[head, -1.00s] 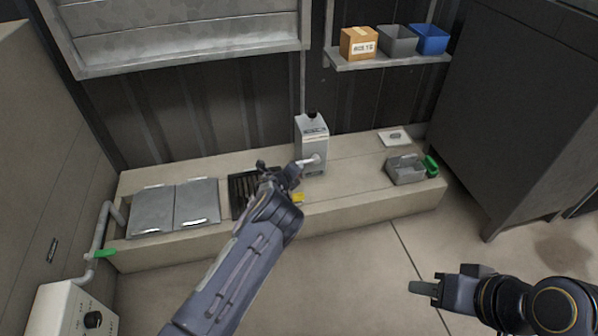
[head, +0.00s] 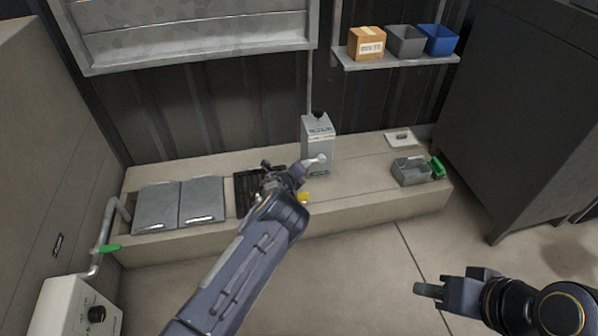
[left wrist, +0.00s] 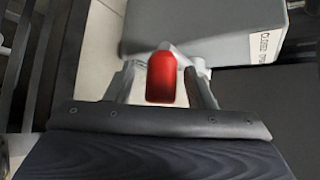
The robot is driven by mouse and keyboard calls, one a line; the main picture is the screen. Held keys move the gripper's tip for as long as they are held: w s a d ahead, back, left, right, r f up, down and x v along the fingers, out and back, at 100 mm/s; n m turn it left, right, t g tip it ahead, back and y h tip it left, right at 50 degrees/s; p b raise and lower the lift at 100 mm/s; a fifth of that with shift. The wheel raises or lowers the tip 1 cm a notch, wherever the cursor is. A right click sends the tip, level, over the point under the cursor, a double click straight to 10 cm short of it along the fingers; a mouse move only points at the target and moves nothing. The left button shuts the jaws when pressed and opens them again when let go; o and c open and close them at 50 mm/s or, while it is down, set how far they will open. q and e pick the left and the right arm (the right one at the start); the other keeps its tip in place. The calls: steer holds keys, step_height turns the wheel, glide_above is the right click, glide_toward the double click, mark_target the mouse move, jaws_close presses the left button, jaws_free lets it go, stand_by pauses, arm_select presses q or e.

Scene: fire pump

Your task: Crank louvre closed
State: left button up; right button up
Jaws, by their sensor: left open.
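The grey crank box (head: 317,150) stands on the low ledge, with a pale crank arm (head: 318,159) on its front. In the left wrist view, a red crank knob (left wrist: 161,78) sits between the two fingers of my left gripper (left wrist: 160,88), with gaps showing beside it. The box (left wrist: 205,28) bears a label starting "CLOSED". In the head view my left gripper (head: 285,174) is at the box's left, hiding the knob. The louvre (head: 190,35) is the slatted metal panel at top left. My right gripper (head: 432,291) is at lower right, away from everything; its jaw gap is unclear.
A shelf (head: 395,64) with a box and bins is at upper right. A dark cabinet (head: 510,110) stands right. The floor (head: 360,270) is clear.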

arm_select(q)
steer(key=p+v, duration=0.3)
steer(key=v, duration=0.4)
steer(key=shift+s, duration=0.2)
steer(key=shift+a+r, duration=0.1)
steer(key=shift+r, duration=0.05)
